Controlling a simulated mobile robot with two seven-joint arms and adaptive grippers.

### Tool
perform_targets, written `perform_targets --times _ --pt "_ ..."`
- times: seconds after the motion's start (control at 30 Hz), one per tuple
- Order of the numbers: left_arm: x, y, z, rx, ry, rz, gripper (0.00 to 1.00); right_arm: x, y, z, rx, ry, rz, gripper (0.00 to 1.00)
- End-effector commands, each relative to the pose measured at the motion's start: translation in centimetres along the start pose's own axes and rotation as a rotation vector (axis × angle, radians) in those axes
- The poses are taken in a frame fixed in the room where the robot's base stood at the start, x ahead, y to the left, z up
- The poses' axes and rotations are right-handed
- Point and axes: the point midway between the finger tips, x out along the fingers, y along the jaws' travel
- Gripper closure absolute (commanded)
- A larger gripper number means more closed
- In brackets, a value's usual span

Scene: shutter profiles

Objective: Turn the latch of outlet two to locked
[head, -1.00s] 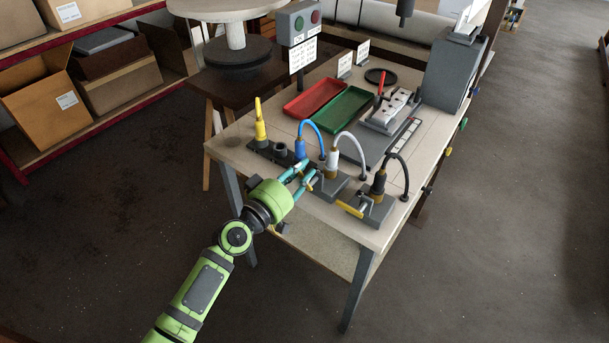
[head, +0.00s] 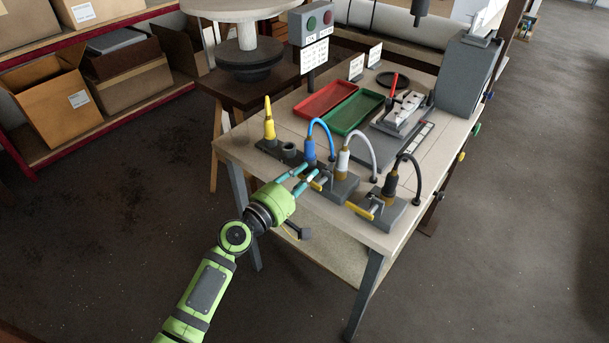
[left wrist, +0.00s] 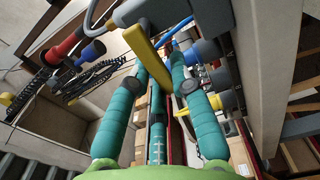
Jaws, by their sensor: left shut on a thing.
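My left gripper (head: 310,176) reaches in from the left to the middle outlet block (head: 343,188), the one with the white-grey plug (head: 343,163). It is shut on a small yellow latch lever (head: 319,185). In the left wrist view the yellow lever (left wrist: 146,50) lies between the teal fingers, slanting across them. The fingers partly cover the lever in the head view, so its exact angle is hard to tell. No outlet number is readable. My right gripper is not in view.
Beside it stand a blue plug (head: 310,150) with a blue hose, a yellow plug (head: 269,128), and a black plug (head: 390,184) on a block with its own yellow lever (head: 360,211). Red (head: 327,98) and green (head: 352,111) trays lie behind. The floor at right is clear.

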Motion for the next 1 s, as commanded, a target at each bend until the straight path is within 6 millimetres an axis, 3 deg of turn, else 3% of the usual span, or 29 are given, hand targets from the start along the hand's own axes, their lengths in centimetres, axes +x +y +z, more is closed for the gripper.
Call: perform_targets --times 0.7,0.73,0.8,1.0 --pt "-0.05 -0.57 0.11 -0.081 -0.003 -0.005 1.00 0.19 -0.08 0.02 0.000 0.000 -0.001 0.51" --pt "-0.05 -0.57 0.12 -0.081 -0.003 -0.005 0.75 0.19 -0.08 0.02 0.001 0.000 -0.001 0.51" --pt "-0.04 -0.57 0.11 -0.081 -0.003 -0.005 0.54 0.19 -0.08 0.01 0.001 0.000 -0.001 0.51" --pt "-0.02 -0.44 0.04 -0.079 -0.002 -0.003 0.54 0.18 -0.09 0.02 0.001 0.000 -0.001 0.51"
